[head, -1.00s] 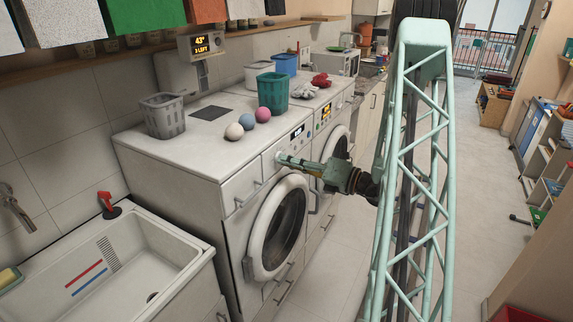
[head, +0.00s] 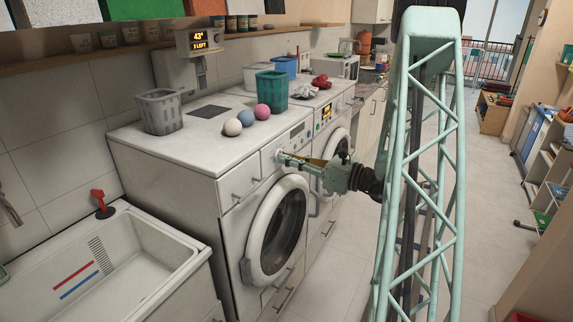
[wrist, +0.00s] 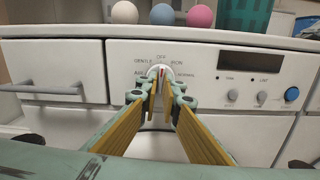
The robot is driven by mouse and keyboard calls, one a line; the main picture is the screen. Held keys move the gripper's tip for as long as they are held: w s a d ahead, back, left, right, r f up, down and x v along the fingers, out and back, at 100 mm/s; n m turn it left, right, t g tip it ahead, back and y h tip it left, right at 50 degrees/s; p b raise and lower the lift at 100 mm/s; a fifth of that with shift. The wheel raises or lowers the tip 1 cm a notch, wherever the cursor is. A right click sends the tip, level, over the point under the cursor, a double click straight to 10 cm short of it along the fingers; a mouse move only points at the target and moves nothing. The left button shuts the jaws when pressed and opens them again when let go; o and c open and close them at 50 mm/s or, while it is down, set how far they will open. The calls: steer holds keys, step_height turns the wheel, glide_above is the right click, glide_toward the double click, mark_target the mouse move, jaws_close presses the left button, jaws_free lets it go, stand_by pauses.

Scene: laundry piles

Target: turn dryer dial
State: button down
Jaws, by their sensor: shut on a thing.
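The dryer dial (wrist: 160,71) is a small white round knob with a red mark near its top, on the white panel in the wrist view. Labels around it include OFF above, GENTLE to the left and IRON to the right. My gripper (wrist: 160,90) is shut on the dial, one yellow-padded finger on each side. The fingers hide the lower part of the dial. In the head view my gripper (head: 284,158) reaches in from the right to the panel of the near white machine (head: 236,222), and the dial is largely hidden. The panel's display (wrist: 249,63) is dark.
Three balls, white (head: 232,127), blue (head: 246,118) and pink (head: 262,112), lie on top beside a green basket (head: 272,92). A grey basket (head: 160,112) stands at left. A sink (head: 130,248) is at front left.

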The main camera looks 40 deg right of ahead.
steer(key=shift+n+b, duration=0.3)
steer(key=shift+n, duration=0.2)
steer(key=c, duration=2.2)
jaws_free()
steer(key=shift+s, duration=0.15)
steer(key=shift+v, duration=5.9)
steer(key=shift+r, duration=0.1)
